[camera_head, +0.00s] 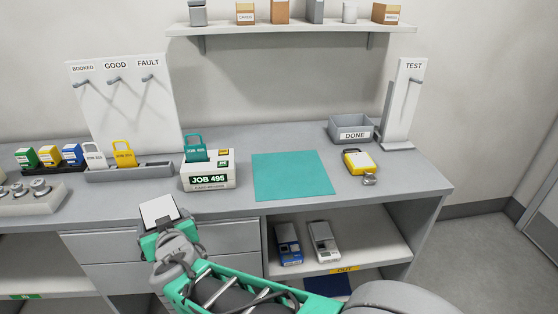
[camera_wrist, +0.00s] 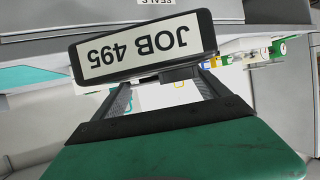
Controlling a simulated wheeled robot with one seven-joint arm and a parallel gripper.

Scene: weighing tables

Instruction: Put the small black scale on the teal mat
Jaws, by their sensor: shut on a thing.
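My gripper (camera_head: 164,226) is shut on a small flat black device with a pale top plate (camera_head: 158,210), which I take to be the small black scale. It is held in front of the counter's front edge, left of the mat. In the wrist view the device (camera_wrist: 145,48) shows a black rim and a pale label reading "JOB 495" upside down, between the fingers (camera_wrist: 165,80). The teal mat (camera_head: 292,176) lies flat and bare on the counter, to the right of and beyond my gripper.
A white JOB 495 box (camera_head: 208,172) with a teal tag stands left of the mat. Blue (camera_head: 287,244) and grey (camera_head: 322,241) devices sit on the shelf below.

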